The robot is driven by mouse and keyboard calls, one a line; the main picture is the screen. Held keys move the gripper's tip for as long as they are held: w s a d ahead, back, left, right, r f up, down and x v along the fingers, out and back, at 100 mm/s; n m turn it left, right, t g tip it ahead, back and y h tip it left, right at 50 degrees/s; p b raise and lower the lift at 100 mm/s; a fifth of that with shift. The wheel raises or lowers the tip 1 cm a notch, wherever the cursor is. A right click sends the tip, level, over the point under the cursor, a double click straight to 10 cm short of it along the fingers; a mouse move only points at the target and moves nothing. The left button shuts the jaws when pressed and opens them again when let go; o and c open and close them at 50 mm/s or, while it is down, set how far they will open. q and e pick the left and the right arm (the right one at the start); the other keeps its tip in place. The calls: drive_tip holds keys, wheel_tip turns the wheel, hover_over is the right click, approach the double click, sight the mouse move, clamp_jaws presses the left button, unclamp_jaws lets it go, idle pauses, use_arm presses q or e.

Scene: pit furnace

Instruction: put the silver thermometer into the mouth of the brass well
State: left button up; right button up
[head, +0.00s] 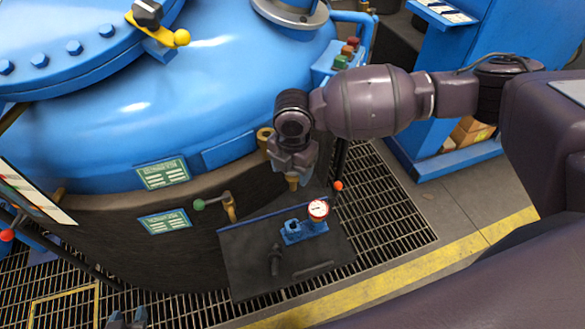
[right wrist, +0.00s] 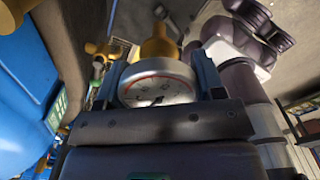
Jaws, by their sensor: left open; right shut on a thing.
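The silver thermometer (right wrist: 158,84), a round white dial in a silver rim, is between the fingers of my right gripper (right wrist: 160,78). In the head view my right gripper (head: 293,165) points down beside the furnace wall and hides the dial. A brass piece (head: 292,182) shows just below its fingertips, and a brass piece is beyond the dial in the wrist view; I cannot tell whether it belongs to the thermometer. The brass well (head: 264,134) seems to be the short brass tube at the furnace wall, left of the gripper. My left gripper (head: 127,319) is open at the bottom edge.
A dark shelf (head: 250,270) below holds a blue stand (head: 297,233), a red-rimmed gauge (head: 318,209) and a dark tool (head: 275,260). A green-knobbed valve handle (head: 215,203) sticks out from the furnace. The blue vessel (head: 200,75) fills the upper left. Floor grating lies right of the shelf.

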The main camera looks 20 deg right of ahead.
drive_tip(key=shift+r+p, duration=1.3)
drive_tip(key=shift+r, duration=0.1)
